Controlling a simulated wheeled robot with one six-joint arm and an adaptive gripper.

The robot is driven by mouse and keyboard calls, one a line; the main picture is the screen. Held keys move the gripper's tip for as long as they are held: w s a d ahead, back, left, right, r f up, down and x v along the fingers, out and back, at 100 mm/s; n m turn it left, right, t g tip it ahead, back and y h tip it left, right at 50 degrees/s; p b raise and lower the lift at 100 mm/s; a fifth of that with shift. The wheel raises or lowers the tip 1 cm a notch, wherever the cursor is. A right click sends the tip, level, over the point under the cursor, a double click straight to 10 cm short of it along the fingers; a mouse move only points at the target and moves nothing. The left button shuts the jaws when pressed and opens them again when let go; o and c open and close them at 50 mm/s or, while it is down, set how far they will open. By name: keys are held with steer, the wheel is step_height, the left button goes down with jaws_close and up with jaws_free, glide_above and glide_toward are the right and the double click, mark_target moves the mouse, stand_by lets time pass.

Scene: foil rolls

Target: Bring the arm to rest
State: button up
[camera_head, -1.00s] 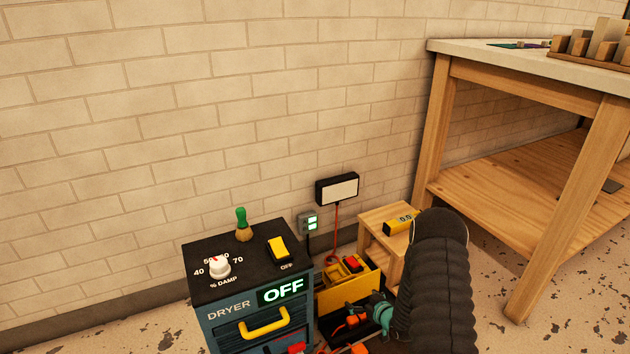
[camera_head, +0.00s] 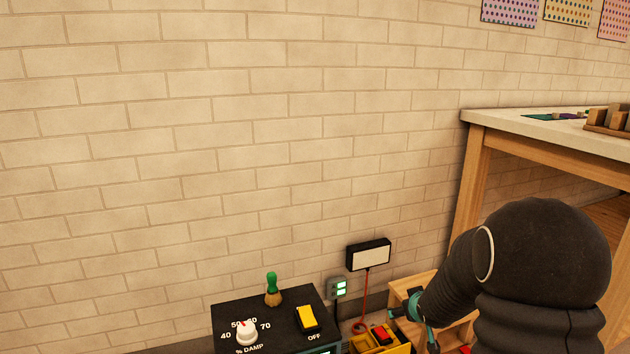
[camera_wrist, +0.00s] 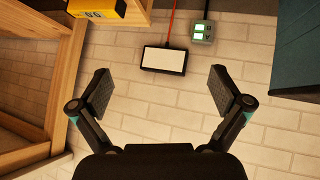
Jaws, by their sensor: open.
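My arm in its black ribbed sleeve rises at the lower right of the head view. My gripper (camera_wrist: 160,95) shows in the wrist view with its two black fingers spread wide apart and nothing between them. In the head view the teal and black gripper parts (camera_head: 420,310) sit in front of the small wooden stand (camera_head: 455,335), and the fingertips are hard to make out there. The wrist view faces the brick wall, with the lamp panel (camera_wrist: 163,60) just beyond the fingers.
The dryer (camera_head: 280,318) stands at the bottom with a knob (camera_head: 246,332), yellow switch (camera_head: 307,319) and green-handled brush (camera_head: 273,290) on top. A yellow bin (camera_head: 385,346) is beside it. A workbench (camera_head: 560,135) is at the right. The wall above the dryer is clear.

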steer(key=s+a+r+m+g+h+p, duration=0.1)
steer(key=s+a+r, duration=0.1)
steer(key=s+r, duration=0.55)
steer(key=s+a+r+m+g+p, duration=0.1)
steer(key=s+a+r, duration=0.1)
steer(key=s+r, duration=0.55)
steer(key=s+a+r+g, duration=0.1)
steer(key=s+a+r, duration=0.1)
steer(key=s, duration=0.8)
steer(key=s+a+r+y+p, duration=0.1)
steer(key=s+a+r, duration=0.2)
steer(key=s, duration=0.8)
steer(key=shift+a+r+m+g+y, duration=0.2)
steer(key=shift+r+m+g+y, duration=0.15)
steer(key=shift+r, duration=0.2)
